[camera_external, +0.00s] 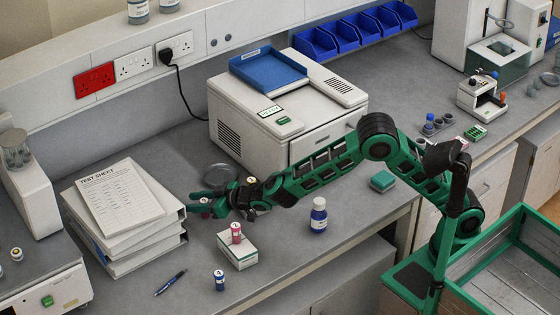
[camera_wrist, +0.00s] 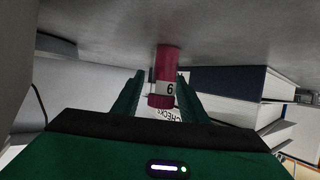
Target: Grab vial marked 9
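A dark red vial (camera_wrist: 165,70) with a white label stands between my fingers in the wrist view. Its mark looks like a 6 there, but the bench is at the top, so the view appears upside down and the mark fits a 9. My gripper (camera_wrist: 160,88) is open around it; gaps seem to show beside the vial. In the external view my gripper (camera_external: 203,201) reaches left, low over the bench, with the vial (camera_external: 205,204) partly hidden by the fingers. Another red vial (camera_external: 236,232) stands on a small white box (camera_external: 238,254).
Stacked binders (camera_external: 128,254) with a test sheet (camera_external: 118,192) lie left of my gripper. A white machine (camera_external: 245,130) stands behind. A dark blue vial (camera_external: 219,281), a pen (camera_external: 171,283) and a blue bottle (camera_external: 318,217) are on the front bench, with bare room between them.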

